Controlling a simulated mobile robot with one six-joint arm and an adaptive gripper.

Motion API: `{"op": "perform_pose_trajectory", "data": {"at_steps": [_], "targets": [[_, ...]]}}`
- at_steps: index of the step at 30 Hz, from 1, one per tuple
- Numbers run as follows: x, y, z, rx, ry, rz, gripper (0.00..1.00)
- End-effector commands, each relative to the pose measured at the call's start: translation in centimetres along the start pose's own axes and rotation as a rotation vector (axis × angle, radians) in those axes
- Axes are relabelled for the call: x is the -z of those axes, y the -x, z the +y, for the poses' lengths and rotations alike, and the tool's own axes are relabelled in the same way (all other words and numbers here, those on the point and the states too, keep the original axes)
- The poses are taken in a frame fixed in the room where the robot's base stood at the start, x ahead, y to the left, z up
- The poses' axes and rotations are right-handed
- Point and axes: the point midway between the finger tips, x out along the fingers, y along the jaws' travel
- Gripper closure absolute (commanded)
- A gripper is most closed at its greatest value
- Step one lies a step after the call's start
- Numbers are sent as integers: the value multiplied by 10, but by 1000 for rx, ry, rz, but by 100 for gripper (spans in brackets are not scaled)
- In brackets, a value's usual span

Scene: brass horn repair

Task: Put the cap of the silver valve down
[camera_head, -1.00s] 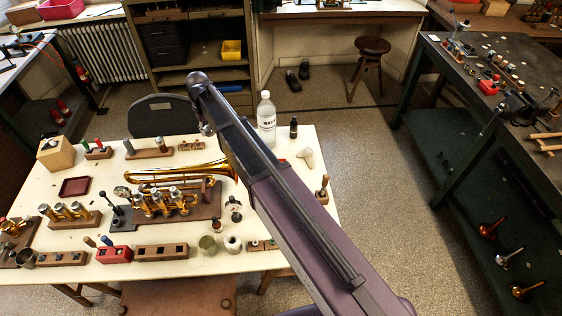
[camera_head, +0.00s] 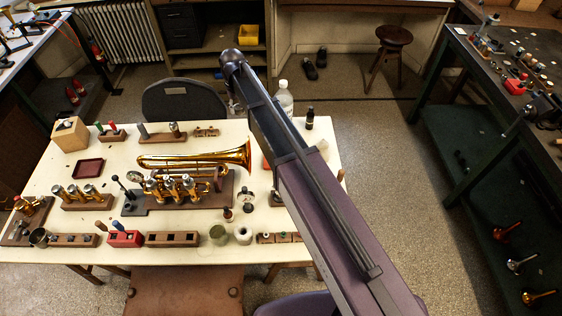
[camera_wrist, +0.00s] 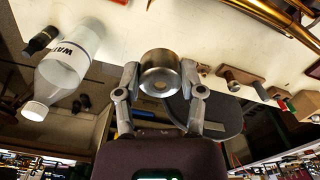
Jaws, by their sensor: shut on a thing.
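My gripper (camera_wrist: 160,80) is in the wrist view, with its fingers on either side of a short silver cylinder (camera_wrist: 159,68), which looks like the valve cap. It is shut on this cap and holds it clear of the table, near the table's far edge. In the head view my arm hides most of the gripper and the cap. The brass horn (camera_head: 195,160) lies on the white table (camera_head: 60,215), with several valves (camera_head: 172,188) in front of it. I cannot tell which valve is the silver one.
A dark red tray (camera_head: 88,168) lies at the table's left. A water bottle (camera_head: 284,100) and a dark small bottle (camera_head: 309,119) stand at the far right. Wooden blocks (camera_head: 172,239) line the front edge. A dark chair (camera_head: 183,101) stands behind the table.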

Motion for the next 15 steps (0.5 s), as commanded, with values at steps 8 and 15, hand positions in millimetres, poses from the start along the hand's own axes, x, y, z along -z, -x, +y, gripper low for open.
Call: {"op": "perform_pose_trajectory", "data": {"at_steps": [8, 15], "targets": [[-4, -24, 11, 0, 0, 0, 100], [-10, -61, 30, -1, 3, 0, 100]]}}
